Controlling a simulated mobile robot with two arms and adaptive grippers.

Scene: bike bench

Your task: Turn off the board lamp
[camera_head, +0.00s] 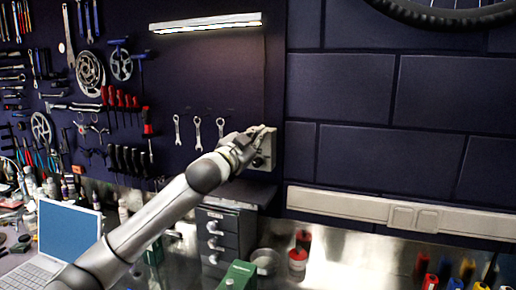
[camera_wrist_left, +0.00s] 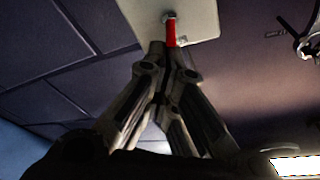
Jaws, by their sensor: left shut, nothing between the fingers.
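The board lamp (camera_head: 205,23) is a long bar at the top of the dark tool board, and its underside glows white. Its bright strip also shows at the lower right of the left wrist view (camera_wrist_left: 298,166). A pale switch plate (camera_head: 267,163) is on the wall at the board's right edge, partly hidden by my left gripper (camera_head: 262,131). In the left wrist view the plate (camera_wrist_left: 203,18) carries a small red lever (camera_wrist_left: 171,34) with a metal end. My left gripper's closed fingertips (camera_wrist_left: 165,50) are right by the lever; I cannot tell whether they touch. My right gripper is out of view.
Wrenches (camera_head: 198,132) hang left of the switch plate. A dark drawer unit (camera_head: 222,235) stands below it. A pale wall trunking (camera_head: 350,204) runs to the right. A laptop (camera_head: 65,235) is at the lower left.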

